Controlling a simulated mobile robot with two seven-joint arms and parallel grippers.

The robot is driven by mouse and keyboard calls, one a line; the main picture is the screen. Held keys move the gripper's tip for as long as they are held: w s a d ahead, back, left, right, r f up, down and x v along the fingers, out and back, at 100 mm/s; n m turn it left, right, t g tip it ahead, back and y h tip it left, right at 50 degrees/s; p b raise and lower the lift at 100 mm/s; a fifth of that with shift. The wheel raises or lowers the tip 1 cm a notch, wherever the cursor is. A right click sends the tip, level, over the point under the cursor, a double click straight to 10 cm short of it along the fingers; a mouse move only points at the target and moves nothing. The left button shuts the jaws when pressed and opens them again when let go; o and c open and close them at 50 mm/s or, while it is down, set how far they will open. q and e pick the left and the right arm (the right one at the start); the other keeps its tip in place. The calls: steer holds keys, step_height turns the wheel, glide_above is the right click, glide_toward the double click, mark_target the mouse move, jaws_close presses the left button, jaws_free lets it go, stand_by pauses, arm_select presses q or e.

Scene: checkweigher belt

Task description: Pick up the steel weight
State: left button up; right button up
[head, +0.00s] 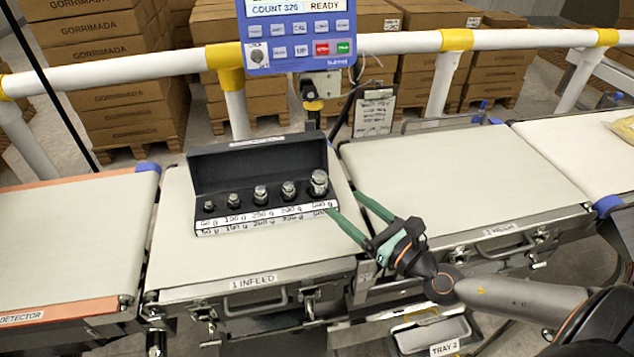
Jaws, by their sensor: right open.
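Several steel weights stand upright in a row in an open black case (258,160) on the infeed belt. They grow from the small one at the left (209,206) to the largest steel weight (319,183) at the right end. A white label strip with gram values runs along the case's front. My right gripper (344,203) is open, its two green fingers pointing up and left towards the case's right end. Nothing shows between the fingers, and the largest weight stands beyond their tips. Whether a finger touches the case is unclear. My left gripper is not in view.
The infeed belt (285,252) is clear in front of the case. Another belt (460,170) lies to the right and one (70,225) to the left. A white and yellow rail (390,43) and a blue control panel (297,35) stand behind. A tray (432,335) is below.

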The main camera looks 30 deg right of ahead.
mark_target(324, 181)
steer(key=shift+p+x, duration=0.5)
steer(key=shift+x, duration=1.9)
steer(key=w, duration=0.1)
steer(key=w+p, duration=0.1)
steer(key=w+r, duration=0.1)
steer(key=w, duration=0.1)
steer(key=shift+w+a+r+p, duration=0.1)
steer(key=shift+a+p, duration=0.2)
steer(key=shift+a, duration=0.05)
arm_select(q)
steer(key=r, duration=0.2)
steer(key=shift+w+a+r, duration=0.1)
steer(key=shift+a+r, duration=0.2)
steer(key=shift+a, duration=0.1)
arm_select(e)
steer(key=shift+w+a, duration=0.1)
steer(key=shift+w, duration=0.3)
steer(key=shift+c, duration=0.3)
jaws_close()
